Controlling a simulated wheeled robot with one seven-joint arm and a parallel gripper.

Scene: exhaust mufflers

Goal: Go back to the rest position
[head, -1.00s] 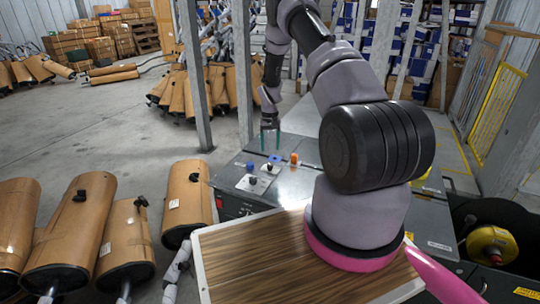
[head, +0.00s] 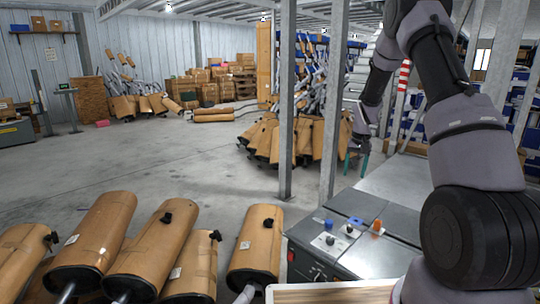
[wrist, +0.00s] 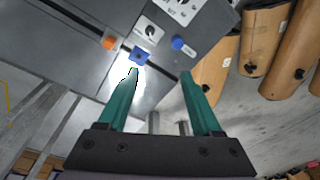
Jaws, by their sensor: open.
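My gripper (head: 357,160) has two teal fingers and hangs past the far side of the grey metal bench (head: 380,250) in the head view. In the wrist view my gripper (wrist: 160,75) is open, with nothing between its fingers. Beyond the fingertips the wrist view shows a blue square piece (wrist: 140,56), an orange knob (wrist: 109,43) and a blue knob (wrist: 178,43) on the bench top. My arm rises along the right of the head view.
Several brown wrapped mufflers (head: 255,245) lie at the front left, close to the bench. Grey posts (head: 330,110) stand behind the bench, near my arm. More mufflers (head: 265,140) are stacked beyond. The concrete floor (head: 150,160) at the left is clear.

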